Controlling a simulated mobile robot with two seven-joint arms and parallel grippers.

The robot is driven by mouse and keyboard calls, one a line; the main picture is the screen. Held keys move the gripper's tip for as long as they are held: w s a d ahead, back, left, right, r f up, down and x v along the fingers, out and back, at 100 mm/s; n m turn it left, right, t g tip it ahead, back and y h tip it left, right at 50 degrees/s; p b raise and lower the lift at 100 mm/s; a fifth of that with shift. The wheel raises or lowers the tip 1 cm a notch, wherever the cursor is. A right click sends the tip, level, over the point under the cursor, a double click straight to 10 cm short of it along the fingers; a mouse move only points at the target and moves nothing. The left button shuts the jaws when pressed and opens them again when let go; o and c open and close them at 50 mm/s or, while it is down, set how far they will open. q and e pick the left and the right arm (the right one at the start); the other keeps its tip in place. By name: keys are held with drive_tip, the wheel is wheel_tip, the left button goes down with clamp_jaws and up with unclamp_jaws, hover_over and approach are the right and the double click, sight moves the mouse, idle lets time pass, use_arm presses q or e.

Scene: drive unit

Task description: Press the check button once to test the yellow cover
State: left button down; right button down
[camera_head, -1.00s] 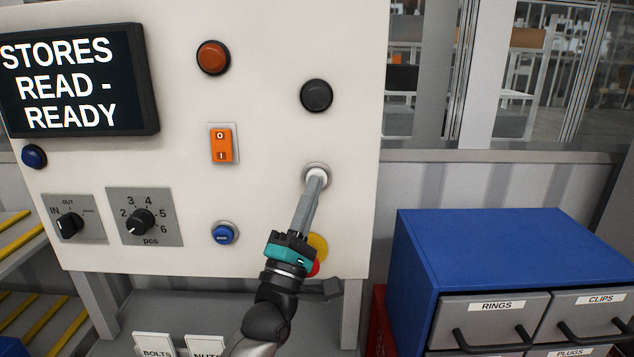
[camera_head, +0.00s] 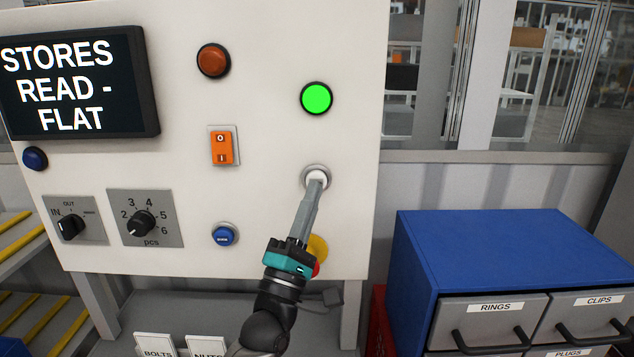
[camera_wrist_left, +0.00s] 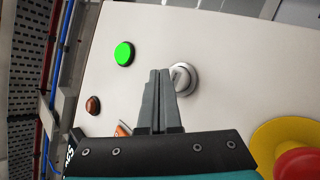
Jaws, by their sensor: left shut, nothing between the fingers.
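The white button (camera_head: 316,175) in a grey ring is on the pale panel, under the round lamp; it also shows in the left wrist view (camera_wrist_left: 183,77). I read no label on it. My left gripper (camera_head: 317,184) is shut and empty, its fingertips overlapping the lower part of the white button; I cannot tell if they press it. The round lamp (camera_head: 316,98) glows green. The display (camera_head: 78,85) reads "STORES READ - FLAT". No yellow cover is identifiable. My right gripper is not in view.
A red stop button (camera_wrist_left: 297,163) on a yellow disc (camera_head: 318,247) sits below, partly hidden by my left gripper. An orange switch (camera_head: 222,147), a blue button (camera_head: 225,235), an amber lamp (camera_head: 213,61) and two knobs share the panel. A blue drawer cabinet (camera_head: 520,250) stands right.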

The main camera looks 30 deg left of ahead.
use_arm(q)
drive_tip(key=s+d+p, duration=0.2)
drive_tip(key=s, duration=0.3)
drive_tip(key=shift+s+d, duration=0.25)
drive_tip(key=shift+d, duration=0.05)
drive_tip(key=shift+f, duration=0.1)
idle(0.8)
